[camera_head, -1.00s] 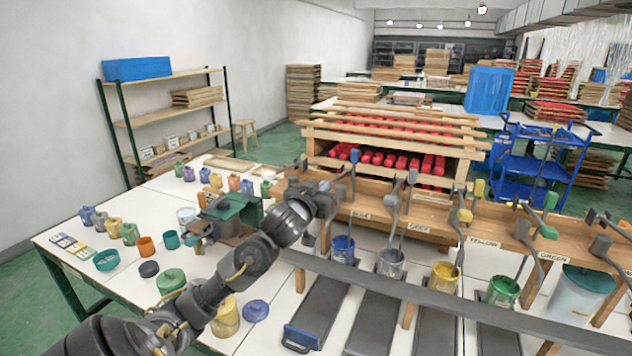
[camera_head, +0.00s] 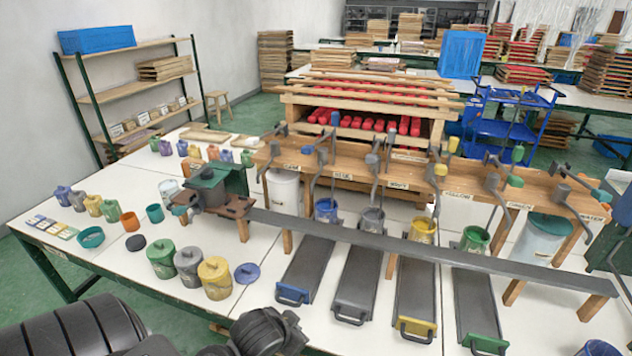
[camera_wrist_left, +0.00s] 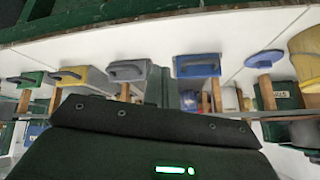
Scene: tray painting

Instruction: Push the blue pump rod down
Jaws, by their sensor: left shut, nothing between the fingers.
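The blue pump rod (camera_head: 333,144) stands on the wooden pump bench (camera_head: 388,187) in the head view. It is a dark bent lever with a blue knob on top, and the knob is up, above the bench. The blue pot (camera_head: 326,210) stands below it, behind the blue-handled tray (camera_head: 308,268). Dark parts of my left arm (camera_head: 262,332) show at the bottom edge, far from the rod. My left gripper's dark body (camera_wrist_left: 150,140) fills the bottom of the wrist view. It is shut and empty; its fingertips are not clearly visible. My right gripper is not seen.
Other pump levers with grey, yellow and green knobs stand close beside. A long grey bar (camera_head: 430,250) crosses in front of the bench.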

